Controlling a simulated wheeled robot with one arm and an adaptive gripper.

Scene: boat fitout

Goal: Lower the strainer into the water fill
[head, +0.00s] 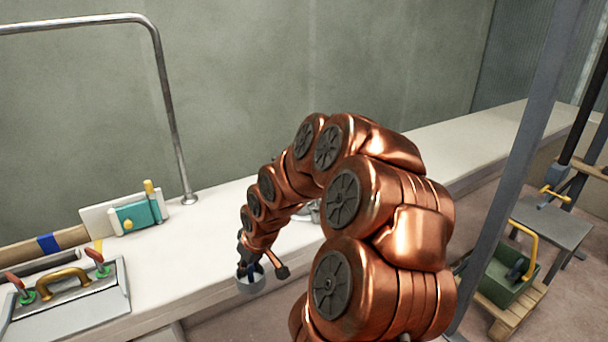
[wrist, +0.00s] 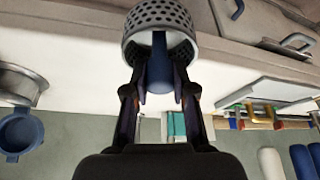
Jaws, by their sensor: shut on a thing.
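My gripper (wrist: 160,92) is shut on the blue grip of the strainer in the wrist view. The strainer (wrist: 160,22) is a grey cup with a perforated wall, beyond the fingertips. In the head view my gripper (head: 250,268) holds the strainer (head: 252,287) at the front edge of the white deck. A round metal fitting (wrist: 20,85), which looks like the water fill, is at the left of the wrist view, apart from the strainer. A blue cap (wrist: 20,132) is beside it. In the head view my arm mostly hides that area; a bit of silver metal (head: 314,211) shows behind it.
A grey hatch with a brass handle (head: 70,286) lies on the white deck (head: 205,232) at left. A teal box (head: 135,217) and a metal rail (head: 170,110) stand behind. A green crate (head: 505,275) and a grey post (head: 530,130) are at right.

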